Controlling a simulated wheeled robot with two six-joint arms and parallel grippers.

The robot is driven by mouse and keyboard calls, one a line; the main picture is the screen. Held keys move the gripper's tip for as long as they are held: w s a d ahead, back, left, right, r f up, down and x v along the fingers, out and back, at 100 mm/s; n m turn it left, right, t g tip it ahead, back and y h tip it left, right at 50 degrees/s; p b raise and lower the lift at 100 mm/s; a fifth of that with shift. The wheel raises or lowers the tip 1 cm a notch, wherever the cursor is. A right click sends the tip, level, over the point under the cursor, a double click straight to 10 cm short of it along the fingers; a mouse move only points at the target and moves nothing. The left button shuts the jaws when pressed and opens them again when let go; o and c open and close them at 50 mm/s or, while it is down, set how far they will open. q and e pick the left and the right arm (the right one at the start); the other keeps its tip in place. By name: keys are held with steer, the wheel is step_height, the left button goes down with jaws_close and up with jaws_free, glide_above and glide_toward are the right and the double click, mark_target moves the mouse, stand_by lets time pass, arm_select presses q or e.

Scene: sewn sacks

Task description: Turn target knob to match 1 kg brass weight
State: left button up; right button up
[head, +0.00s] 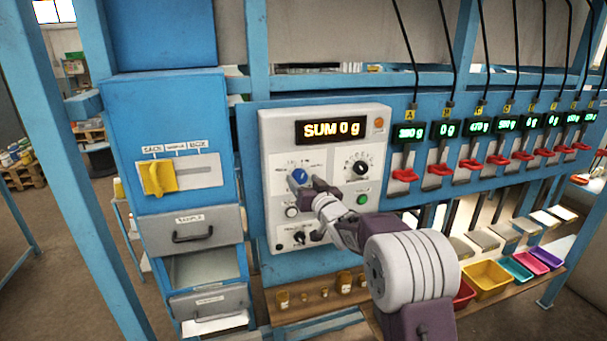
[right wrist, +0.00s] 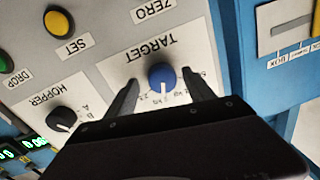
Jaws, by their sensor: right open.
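The blue target knob (head: 299,175) is on the grey control panel (head: 273,230), under the display; it also shows in the right wrist view (right wrist: 162,76). Its white pointer line points down in that upside-down wrist view, toward small scale marks I cannot read surely. My right gripper (head: 307,183) is open at the knob. In the wrist view its fingers (right wrist: 160,78) stand on either side of the knob, with gaps showing. Brass-coloured weights (head: 283,300) stand on the wooden shelf below; I cannot tell which is 1 kg. My left gripper is not in view.
The display (head: 331,129) reads SUM 0 g. The black hopper knob (head: 358,168) and green button (head: 362,199) sit close by. A yellow slider handle (head: 158,177) is at left. Red levers (head: 404,175) and coloured trays (head: 487,280) line the right.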

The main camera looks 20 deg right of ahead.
steer(key=shift+w+a, duration=0.1)
steer(key=shift+w, duration=0.15)
steer(key=shift+a, duration=0.1)
steer(key=shift+s, duration=0.1)
jaws_close()
steer(key=shift+n+b, duration=1.5)
steer(key=shift+n, duration=0.1)
steer(key=n+b, duration=0.2)
steer(key=shift+n, duration=0.4)
steer(key=shift+r+n+g+b, duration=0.1)
steer(key=shift+n+g+b, duration=0.25)
steer(key=shift+n, duration=0.45)
jaws_free()
